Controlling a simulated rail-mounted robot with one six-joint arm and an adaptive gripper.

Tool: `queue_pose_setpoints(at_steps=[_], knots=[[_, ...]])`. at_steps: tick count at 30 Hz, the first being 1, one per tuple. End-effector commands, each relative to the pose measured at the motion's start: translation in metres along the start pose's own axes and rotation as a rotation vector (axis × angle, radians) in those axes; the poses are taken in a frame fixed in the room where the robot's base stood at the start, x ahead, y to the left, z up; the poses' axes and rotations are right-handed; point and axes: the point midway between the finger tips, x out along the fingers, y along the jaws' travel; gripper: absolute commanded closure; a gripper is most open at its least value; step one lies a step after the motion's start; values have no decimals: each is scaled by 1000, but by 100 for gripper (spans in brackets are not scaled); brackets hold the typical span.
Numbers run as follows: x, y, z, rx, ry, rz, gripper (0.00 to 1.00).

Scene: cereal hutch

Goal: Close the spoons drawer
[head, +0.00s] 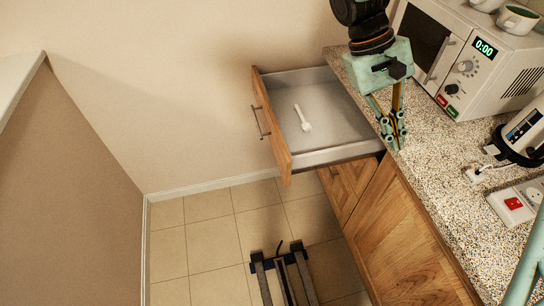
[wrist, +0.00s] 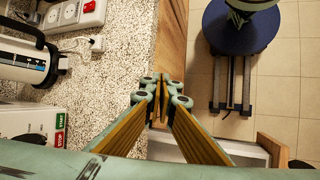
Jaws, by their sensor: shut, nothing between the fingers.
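The spoons drawer (head: 345,112) is pulled well out of the wooden cabinet in the head view, with a white spoon (head: 303,118) lying inside. Its wooden front (head: 271,125) carries a metal bar handle (head: 260,122) on the left side. My gripper (head: 394,140) is shut and empty, pointing down by the counter edge at the drawer's inner right end. It appears apart from the drawer front and handle. In the wrist view my gripper's shut fingertips (wrist: 161,84) show near the counter edge, and part of the drawer (wrist: 245,152) shows at the bottom, partly hidden by the fingers.
The speckled counter (head: 425,150) holds a microwave (head: 450,55), a kettle-like appliance (head: 522,138) and a socket strip with a red switch (head: 513,203). Closed cabinet doors (head: 405,235) lie below. A wall stands behind the drawer; tiled floor (head: 215,235) is open to its left and front.

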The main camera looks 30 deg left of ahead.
Motion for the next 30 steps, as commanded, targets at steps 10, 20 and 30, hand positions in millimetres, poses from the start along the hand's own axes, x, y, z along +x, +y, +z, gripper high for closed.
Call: queue_pose_setpoints(at_steps=[10, 20, 30], knots=[[-11, -33, -42, -229, -71, 149, 100], [-23, -70, -80, -431, -144, 300, 100], [-38, -116, -117, -618, -221, 465, 100]])
